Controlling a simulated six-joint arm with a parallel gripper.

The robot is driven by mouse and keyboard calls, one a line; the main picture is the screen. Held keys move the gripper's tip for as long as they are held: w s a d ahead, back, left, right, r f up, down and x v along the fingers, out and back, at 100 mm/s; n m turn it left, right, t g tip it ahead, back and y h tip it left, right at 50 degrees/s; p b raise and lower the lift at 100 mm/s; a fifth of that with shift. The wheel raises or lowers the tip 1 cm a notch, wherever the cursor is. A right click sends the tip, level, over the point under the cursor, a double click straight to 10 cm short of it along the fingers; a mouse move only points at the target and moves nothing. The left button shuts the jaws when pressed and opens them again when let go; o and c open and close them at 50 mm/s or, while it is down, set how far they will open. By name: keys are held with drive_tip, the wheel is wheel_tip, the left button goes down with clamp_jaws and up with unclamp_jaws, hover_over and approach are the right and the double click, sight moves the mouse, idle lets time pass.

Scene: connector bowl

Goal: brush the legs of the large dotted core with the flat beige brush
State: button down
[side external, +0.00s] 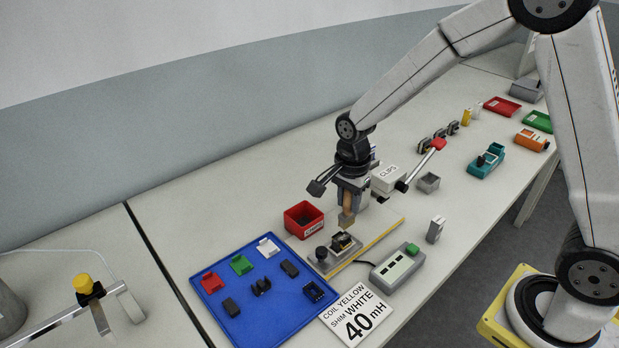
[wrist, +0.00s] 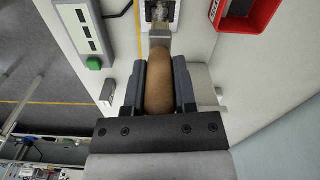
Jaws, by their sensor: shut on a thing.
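My gripper (side external: 350,186) points down over the work area and is shut on the flat beige brush (side external: 347,212). In the wrist view the brush's tan, rounded handle (wrist: 160,82) sits between the two dark fingers, with its grey head beyond. The brush head is just above or at a dark part in a holder (side external: 345,243) on the yellow-edged board. This part is likely the dotted core, but its dots and legs are too small to make out. In the wrist view it is partly hidden at the top edge (wrist: 160,10). I cannot tell whether the brush touches it.
A blue tray (side external: 262,323) with several small parts lies to the left. A red bin (side external: 304,219) stands behind the holder. A grey box with a green button (side external: 398,268) and a printed card (side external: 356,314) are in front. More parts and trays stand further right.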

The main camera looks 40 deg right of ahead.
sight(346, 214)
drive_tip(key=shift+r, duration=2.8)
drive_tip(key=shift+f, duration=0.25)
drive_tip(key=shift+a+f, duration=0.4)
drive_tip(key=shift+f, duration=0.8)
drive_tip(key=shift+a+f, duration=0.4)
drive_tip(key=shift+f, duration=0.75)
drive_tip(key=shift+a+f, duration=0.4)
drive_tip(key=shift+f, duration=0.8)
drive_tip(key=shift+f, duration=0.7)
drive_tip(key=shift+d, duration=0.25)
drive_tip(key=shift+d, duration=0.4)
drive_tip(key=shift+d+r, duration=0.1)
drive_tip(key=shift+d, duration=0.45)
drive_tip(key=shift+a, duration=0.3)
